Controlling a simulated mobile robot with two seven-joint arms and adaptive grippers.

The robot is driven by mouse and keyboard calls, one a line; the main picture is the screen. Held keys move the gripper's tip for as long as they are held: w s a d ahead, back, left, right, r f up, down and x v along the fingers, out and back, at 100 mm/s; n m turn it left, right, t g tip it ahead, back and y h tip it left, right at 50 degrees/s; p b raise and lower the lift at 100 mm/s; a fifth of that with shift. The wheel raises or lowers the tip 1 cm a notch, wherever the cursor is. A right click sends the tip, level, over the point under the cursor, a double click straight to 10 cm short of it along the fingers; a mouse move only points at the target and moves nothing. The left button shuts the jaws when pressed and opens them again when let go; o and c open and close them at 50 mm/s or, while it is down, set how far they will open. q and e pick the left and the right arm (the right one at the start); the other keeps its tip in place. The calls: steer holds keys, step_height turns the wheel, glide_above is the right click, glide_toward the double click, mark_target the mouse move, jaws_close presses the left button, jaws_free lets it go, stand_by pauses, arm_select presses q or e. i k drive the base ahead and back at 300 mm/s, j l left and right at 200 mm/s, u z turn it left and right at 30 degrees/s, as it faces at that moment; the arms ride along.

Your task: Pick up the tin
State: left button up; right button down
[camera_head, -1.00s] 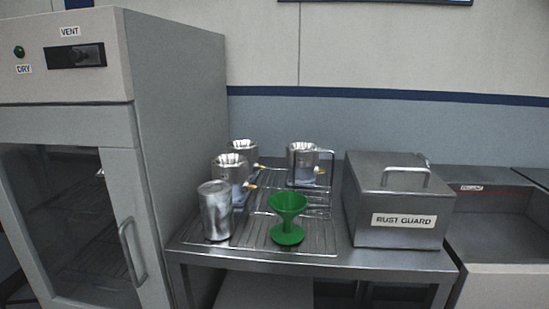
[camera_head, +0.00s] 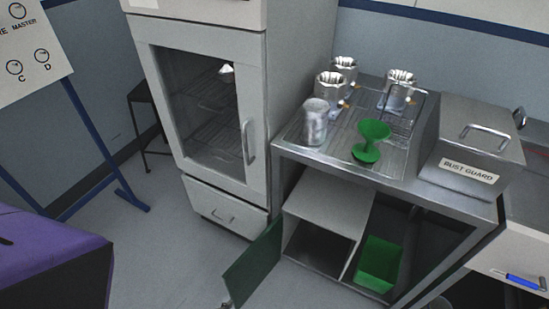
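A plain silver cylinder that looks like the tin (camera_head: 314,123) stands upright at the left front of the steel table's wire rack (camera_head: 340,150). A green funnel-shaped piece (camera_head: 370,140) stands to its right on the rack. Behind are several machined metal housings, one at the left (camera_head: 332,88), one farther back (camera_head: 345,68) and one at the right (camera_head: 398,88). Neither of my grippers shows in this view.
A glass-fronted drying cabinet (camera_head: 255,110) stands left. Below the table are an open cubby (camera_head: 325,205), a green bin (camera_head: 378,265) and a green panel (camera_head: 255,265). A purple block (camera_head: 50,260) is lower left.

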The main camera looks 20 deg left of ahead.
mark_target(315, 114)
steer(key=j+z, duration=0.25)
steer(key=z, duration=0.15)
steer(key=j+z, duration=0.35)
steer(key=k+j+z, duration=0.15)
steer(key=j, duration=0.15)
steer(key=k+j+z, duration=0.15)
steer(key=j, duration=0.15)
steer(key=j+z, duration=0.1)
steer(key=j, duration=0.2)
steer(key=k+j, duration=0.15)
steer(key=j, duration=0.2)
steer(key=k+j, duration=0.2)
steer(key=j, duration=0.15)
steer(key=k+j+z, duration=0.1)
steer(key=j, duration=0.25)
steer(key=k+j, duration=0.2)
steer(key=k, duration=0.25)
steer(key=k+j, duration=0.2)
steer(key=k, duration=0.2)
